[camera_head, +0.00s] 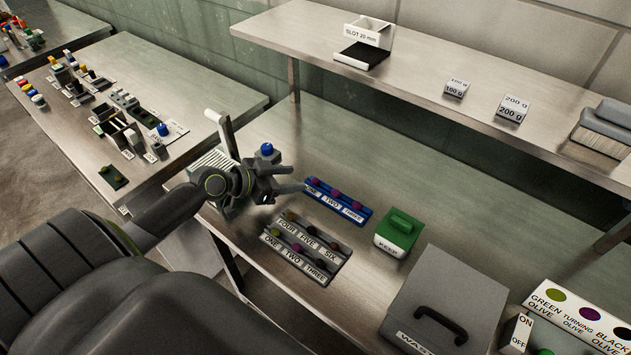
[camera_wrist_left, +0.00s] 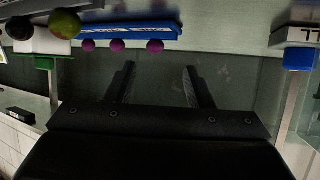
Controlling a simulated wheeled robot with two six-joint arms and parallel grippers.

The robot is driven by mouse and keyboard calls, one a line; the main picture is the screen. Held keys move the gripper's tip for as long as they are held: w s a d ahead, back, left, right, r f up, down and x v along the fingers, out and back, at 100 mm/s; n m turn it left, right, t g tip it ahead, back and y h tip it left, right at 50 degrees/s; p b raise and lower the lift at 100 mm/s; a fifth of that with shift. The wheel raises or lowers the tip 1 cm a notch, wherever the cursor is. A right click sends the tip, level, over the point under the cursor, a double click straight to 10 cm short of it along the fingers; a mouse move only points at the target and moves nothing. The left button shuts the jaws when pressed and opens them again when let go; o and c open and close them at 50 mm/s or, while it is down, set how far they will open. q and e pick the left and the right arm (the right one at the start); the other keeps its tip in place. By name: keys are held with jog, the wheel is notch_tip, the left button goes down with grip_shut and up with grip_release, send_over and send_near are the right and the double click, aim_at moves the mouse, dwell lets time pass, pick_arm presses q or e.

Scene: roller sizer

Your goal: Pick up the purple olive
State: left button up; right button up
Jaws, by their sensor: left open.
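Three purple olives sit in the blue rack (camera_head: 326,207), one above each of its labels ONE, TWO and THREE: first (camera_head: 314,181), second (camera_head: 335,193), third (camera_head: 356,205). In the left wrist view, they show as magenta balls (camera_wrist_left: 117,45) along the blue rack (camera_wrist_left: 135,33). Another purple olive (camera_head: 297,247) seems to sit in the front row of the grey rack (camera_head: 327,273). My left gripper (camera_head: 296,180) is open and empty, left of the blue rack. In the left wrist view its fingers (camera_wrist_left: 158,70) are apart, with nothing between them. My right gripper is not in view.
The grey rack holds several dark and green olives. A green-lidded KEEP box (camera_head: 399,231) and a large grey WASTE box (camera_head: 447,297) stand right of the racks. A blue knob (camera_head: 267,149) shows behind my gripper. A raised shelf (camera_head: 440,85) runs along the back.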

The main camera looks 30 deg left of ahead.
aim_at(312, 181)
pick_arm(q)
jog(key=shift+s+d+f+b+x, duration=0.1)
jog(key=shift+x, duration=0.8)
jog(key=shift+s+d+f+b+x, duration=0.1)
jog(key=shift+b+x, duration=0.05)
jog(key=shift+x, duration=0.75)
jog(key=shift+s+d+b+x, duration=0.1)
jog(key=shift+x, duration=0.8)
jog(key=c, duration=0.8)
jog(key=shift+o, duration=0.2)
